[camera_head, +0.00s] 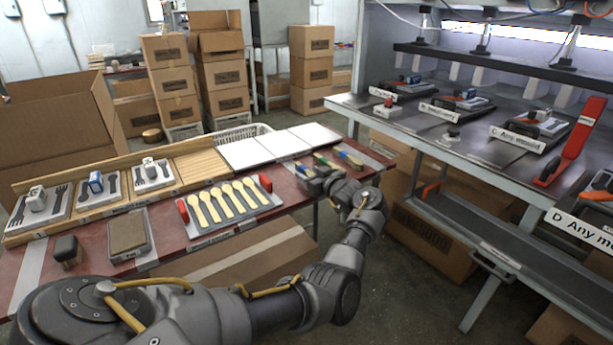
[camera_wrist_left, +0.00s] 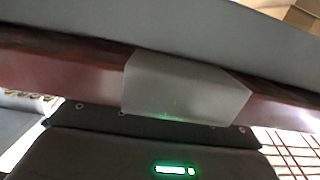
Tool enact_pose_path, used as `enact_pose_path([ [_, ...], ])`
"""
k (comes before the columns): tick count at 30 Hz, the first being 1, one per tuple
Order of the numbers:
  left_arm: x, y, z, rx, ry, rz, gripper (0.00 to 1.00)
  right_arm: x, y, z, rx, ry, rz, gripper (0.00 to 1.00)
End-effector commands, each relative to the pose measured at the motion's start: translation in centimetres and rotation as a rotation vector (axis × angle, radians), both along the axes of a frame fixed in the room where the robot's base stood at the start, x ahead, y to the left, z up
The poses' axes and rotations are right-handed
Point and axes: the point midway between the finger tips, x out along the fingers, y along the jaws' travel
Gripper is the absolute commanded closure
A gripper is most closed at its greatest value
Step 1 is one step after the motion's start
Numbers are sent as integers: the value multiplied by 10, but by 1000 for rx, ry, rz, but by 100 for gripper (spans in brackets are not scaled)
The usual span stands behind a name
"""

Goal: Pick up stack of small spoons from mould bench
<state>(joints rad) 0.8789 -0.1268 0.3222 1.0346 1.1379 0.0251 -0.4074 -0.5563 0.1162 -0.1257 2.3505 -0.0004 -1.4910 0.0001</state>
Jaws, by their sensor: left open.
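In the head view a tray (camera_head: 239,225) with red end handles lies on the red-topped bench (camera_head: 185,215). Several pale wooden spoons (camera_head: 225,202) lie side by side on it; I cannot tell whether any are stacked. My left gripper (camera_head: 308,180) is open at the bench's right part, just right of the tray and in front of small coloured blocks (camera_head: 322,160). What lies between its fingers is hidden. In the left wrist view a pale grey block shape (camera_wrist_left: 185,88) stands close against the red-brown surface; I cannot tell what it is. My right gripper is not in view.
Mould trays with dark cutlery shapes (camera_head: 97,190) line the bench's back left. White panels (camera_head: 265,150) lie behind the tray. A brown pad (camera_head: 127,232) and a dark block (camera_head: 67,251) sit at front left. The press table (camera_head: 465,150) stands right, with boxes (camera_head: 440,235) below.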

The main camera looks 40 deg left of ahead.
Motion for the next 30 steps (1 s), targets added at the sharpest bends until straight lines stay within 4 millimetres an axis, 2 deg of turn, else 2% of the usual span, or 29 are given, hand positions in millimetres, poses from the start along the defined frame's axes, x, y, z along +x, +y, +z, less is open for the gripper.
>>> enact_pose_path([
  [4,3,12,-2,0,-1,0,50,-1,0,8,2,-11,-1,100],
  [11,4,13,-2,0,-1,0,50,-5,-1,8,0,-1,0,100],
  [22,4,12,-2,0,-1,0,97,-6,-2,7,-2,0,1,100],
  [30,4,12,-1,0,-1,0,97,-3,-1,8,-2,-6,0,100],
])
